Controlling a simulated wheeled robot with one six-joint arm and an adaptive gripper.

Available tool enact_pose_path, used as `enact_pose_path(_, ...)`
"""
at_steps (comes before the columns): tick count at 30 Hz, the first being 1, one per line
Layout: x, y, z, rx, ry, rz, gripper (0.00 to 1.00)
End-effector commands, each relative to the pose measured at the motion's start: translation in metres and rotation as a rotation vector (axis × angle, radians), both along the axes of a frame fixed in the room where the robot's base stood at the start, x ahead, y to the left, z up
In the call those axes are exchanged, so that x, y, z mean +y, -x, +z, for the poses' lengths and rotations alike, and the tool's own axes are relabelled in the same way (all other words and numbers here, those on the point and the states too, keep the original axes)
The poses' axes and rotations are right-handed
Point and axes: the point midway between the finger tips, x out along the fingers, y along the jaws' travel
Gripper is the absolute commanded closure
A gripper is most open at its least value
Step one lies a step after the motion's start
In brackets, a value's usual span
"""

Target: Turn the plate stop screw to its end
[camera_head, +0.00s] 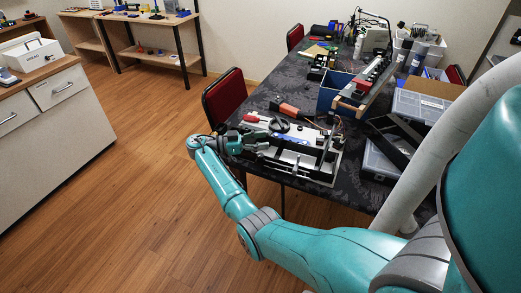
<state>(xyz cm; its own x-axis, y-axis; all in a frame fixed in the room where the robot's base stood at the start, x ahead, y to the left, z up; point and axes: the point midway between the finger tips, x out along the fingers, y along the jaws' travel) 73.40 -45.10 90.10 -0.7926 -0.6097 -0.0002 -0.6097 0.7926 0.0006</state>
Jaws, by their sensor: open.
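A light grey metal device with a flat base plate (318,176) lies near the left edge of the dark patterned table. It carries a black round knob (279,125), a red part (251,117) and black and silver blocks. The plate stop screw is too small for me to tell apart from the other parts. My gripper (262,146) is open at the near left side of the device, beside its front edge. I cannot tell whether the fingers touch it, and I see nothing held between them.
The dark table (290,78) also holds an orange-handled tool (290,109), a blue bin (333,90), a long rail unit (367,84) and grey plastic cases (420,105). A red chair (225,97) stands against the left edge. The wooden floor (130,190) to the left is clear.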

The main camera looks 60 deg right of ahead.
Motion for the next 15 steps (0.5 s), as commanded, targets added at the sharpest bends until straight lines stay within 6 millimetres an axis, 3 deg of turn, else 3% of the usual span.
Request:
enact_pose_path(6, 0.000, 0.000, 0.020, 0.000, 0.000, 0.000, 0.47)
enact_pose_path(15, 0.000, 0.000, 0.023, 0.001, -0.002, 0.000, 0.47)
